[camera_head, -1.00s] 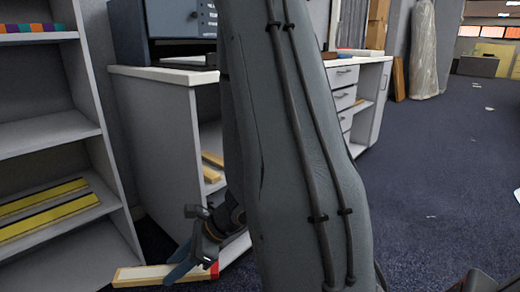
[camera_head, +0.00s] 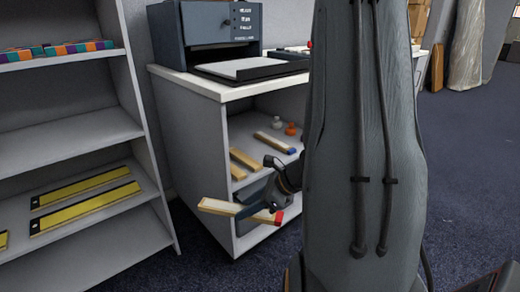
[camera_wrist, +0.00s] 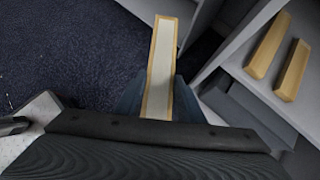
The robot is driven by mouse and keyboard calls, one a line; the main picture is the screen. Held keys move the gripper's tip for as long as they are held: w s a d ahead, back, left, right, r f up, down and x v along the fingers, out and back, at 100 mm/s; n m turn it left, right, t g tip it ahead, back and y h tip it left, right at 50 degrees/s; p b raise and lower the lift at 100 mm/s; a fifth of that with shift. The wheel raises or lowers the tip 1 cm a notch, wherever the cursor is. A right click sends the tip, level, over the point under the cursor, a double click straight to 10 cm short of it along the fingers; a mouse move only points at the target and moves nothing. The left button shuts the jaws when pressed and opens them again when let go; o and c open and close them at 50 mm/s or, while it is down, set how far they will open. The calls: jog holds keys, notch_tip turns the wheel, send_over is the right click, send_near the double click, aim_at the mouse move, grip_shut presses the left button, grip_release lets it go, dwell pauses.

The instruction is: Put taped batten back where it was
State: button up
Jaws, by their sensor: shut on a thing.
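My gripper (camera_head: 262,207) is shut on a light wooden batten with a pale upper face and a red end, the taped batten (camera_head: 220,207). The batten is held roughly level, in front of the open side of the white-topped cabinet (camera_head: 185,105). In the wrist view the batten (camera_wrist: 163,60) sticks out between the two fingers (camera_wrist: 160,98), pointing away above the dark carpet. On the cabinet's inner shelf (camera_head: 244,125) lie two plain battens (camera_head: 243,164) and one batten with a blue end (camera_head: 273,142). The two plain ones show in the wrist view (camera_wrist: 268,47).
A grey shelf unit (camera_head: 150,150) at the left holds yellow strips (camera_head: 85,205) and a row of coloured blocks (camera_head: 60,49). A white and an orange small item (camera_head: 290,129) stand at the back of the cabinet shelf. Dark box-like things (camera_head: 256,190) sit below. Open carpet lies right.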

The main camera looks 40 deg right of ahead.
jog(key=d+m+t+h, duration=0.2)
jog(key=d+m+h, duration=0.3)
jog(key=d, duration=2.7)
jog(key=shift+f+m, duration=0.25)
jog(key=shift+m, duration=0.75)
jog(key=shift+w, duration=0.1)
